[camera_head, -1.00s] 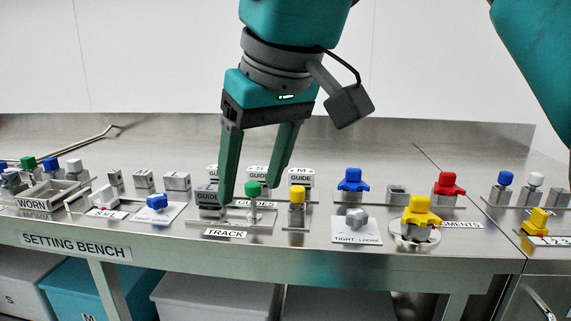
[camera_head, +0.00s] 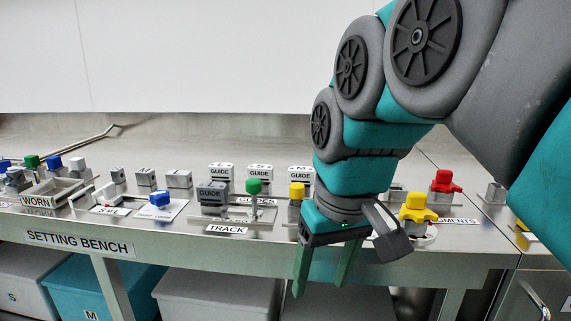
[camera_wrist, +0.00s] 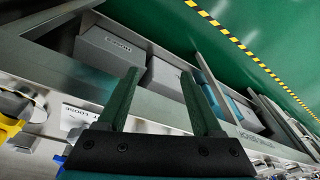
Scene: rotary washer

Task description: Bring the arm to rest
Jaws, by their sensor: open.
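My gripper (camera_head: 324,270) points down in front of the bench's front edge, right of the TRACK label, in the head view. Its two green fingers are apart with nothing between them. In the wrist view my gripper (camera_wrist: 165,95) also shows open and empty, with the bench's lower side and the floor beyond the fingers. My arm comes in from the upper right and hides part of the bench top, including where the TIGHT LOOSE plate was seen.
The setting bench (camera_head: 180,255) carries a green-topped post (camera_head: 254,187), a yellow-topped block (camera_head: 297,190), a blue knob (camera_head: 160,198), a yellow knob (camera_head: 417,207) and a red knob (camera_head: 446,181). Grey bins (camera_head: 215,290) and a teal bin (camera_head: 78,285) stand below.

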